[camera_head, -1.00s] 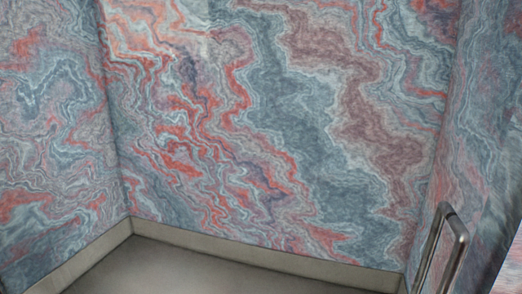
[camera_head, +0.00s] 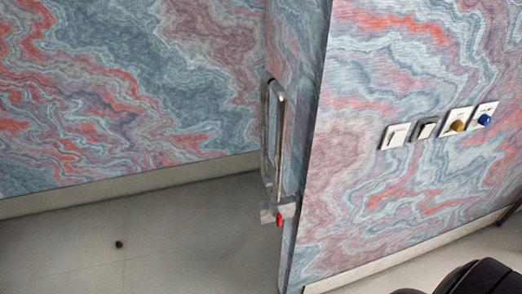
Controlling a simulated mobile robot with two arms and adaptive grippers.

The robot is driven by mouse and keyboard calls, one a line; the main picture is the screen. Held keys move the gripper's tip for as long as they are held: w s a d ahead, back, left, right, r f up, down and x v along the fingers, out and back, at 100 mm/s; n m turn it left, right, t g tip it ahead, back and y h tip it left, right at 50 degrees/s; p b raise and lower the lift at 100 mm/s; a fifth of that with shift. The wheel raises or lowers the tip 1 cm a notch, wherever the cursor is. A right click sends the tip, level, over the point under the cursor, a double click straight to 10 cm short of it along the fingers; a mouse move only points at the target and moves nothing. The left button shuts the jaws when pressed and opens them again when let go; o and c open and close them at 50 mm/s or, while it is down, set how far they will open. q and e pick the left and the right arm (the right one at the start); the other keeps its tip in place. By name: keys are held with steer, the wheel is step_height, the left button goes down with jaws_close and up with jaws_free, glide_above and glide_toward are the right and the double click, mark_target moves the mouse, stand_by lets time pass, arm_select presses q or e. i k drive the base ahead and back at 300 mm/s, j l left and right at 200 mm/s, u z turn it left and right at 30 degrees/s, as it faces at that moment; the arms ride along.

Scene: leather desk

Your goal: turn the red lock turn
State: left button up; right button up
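The red lock turn (camera_head: 279,220) is a small red piece in the middle of the head view. It sits on a grey metal plate (camera_head: 268,213) at the edge of a marble-patterned door or panel, just below a long metal pull handle (camera_head: 274,140). The red piece hangs roughly downward. Neither of my grippers is in view, and nothing touches the lock turn.
A small dark object (camera_head: 119,244) lies on the otherwise clear grey floor (camera_head: 70,260).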

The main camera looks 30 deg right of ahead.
mark_target(278, 218)
steer(key=z, duration=1.05)
